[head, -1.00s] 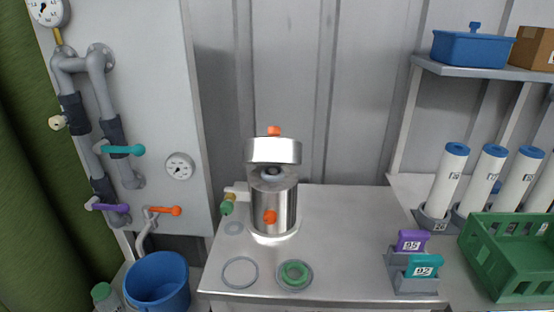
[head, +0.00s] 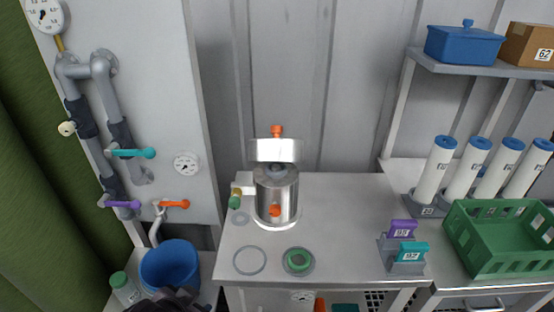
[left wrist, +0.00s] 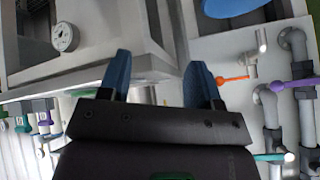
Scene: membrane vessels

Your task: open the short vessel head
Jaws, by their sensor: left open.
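The short steel vessel (head: 276,196) stands upright on the steel table in the head view. Its pale, wide head (head: 275,150) with an orange knob (head: 277,131) on top sits above the body, with a visible gap between them. A grey round part shows in the gap. An orange knob (head: 274,210) is on the vessel's front, and a green-ended fitting is at its left. My left gripper (left wrist: 160,80) is open and empty in the left wrist view, its blue fingertips apart, away from the vessel. A dark part of it shows at the head view's bottom edge. My right gripper is not in view.
A grey ring (head: 250,260) and a green ring (head: 298,260) lie on the table's front. A holder with purple and teal tags (head: 405,250) is at right, by a green crate (head: 490,247). A blue bucket (head: 167,265) and piping with valve handles are at left.

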